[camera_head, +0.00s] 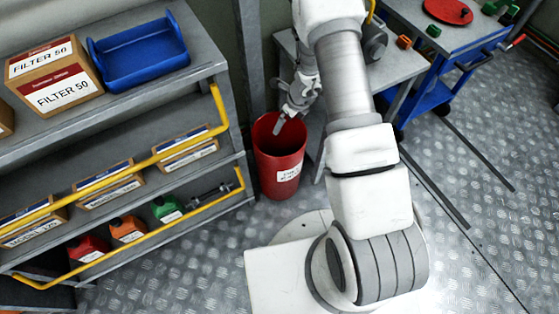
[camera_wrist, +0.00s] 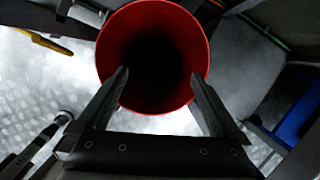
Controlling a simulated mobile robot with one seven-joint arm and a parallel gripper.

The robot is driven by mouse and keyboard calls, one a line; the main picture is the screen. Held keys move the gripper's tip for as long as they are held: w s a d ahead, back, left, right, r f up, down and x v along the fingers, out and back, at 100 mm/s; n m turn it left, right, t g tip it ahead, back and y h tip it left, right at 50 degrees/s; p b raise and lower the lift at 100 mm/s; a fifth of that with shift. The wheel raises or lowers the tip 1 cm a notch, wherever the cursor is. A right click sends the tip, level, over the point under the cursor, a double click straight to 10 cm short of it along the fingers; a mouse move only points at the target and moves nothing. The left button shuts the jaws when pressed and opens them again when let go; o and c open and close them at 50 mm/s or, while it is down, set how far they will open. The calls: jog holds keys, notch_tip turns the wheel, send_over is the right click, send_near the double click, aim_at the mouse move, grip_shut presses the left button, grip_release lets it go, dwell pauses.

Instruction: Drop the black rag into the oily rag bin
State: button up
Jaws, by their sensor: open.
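The oily rag bin (camera_head: 281,160) is a red, open-topped bin with a white label, standing upright on the floor between the shelf rack and a grey table. In the wrist view its red rim (camera_wrist: 201,50) fills the top middle, and its inside is dark. My gripper (camera_head: 281,117) is over the bin's mouth. In the wrist view my gripper (camera_wrist: 160,78) has its two fingers spread wide, with nothing between them. I cannot make out the black rag in either view; the bin's inside is too dark to tell what lies there.
The shelf rack (camera_head: 225,105) with yellow rails stands on the left, holding filter boxes, a blue tray (camera_head: 140,52) and several coloured canisters. The grey table (camera_head: 390,68) is close on the bin's right, with a blue cart (camera_head: 435,95) beyond it. Open metal floor lies at the right.

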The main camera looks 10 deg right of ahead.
jog(key=p+v, duration=0.6)
jog(key=v, duration=1.1)
jog(key=shift+r+p, duration=0.15)
jog(key=shift+p, duration=0.2)
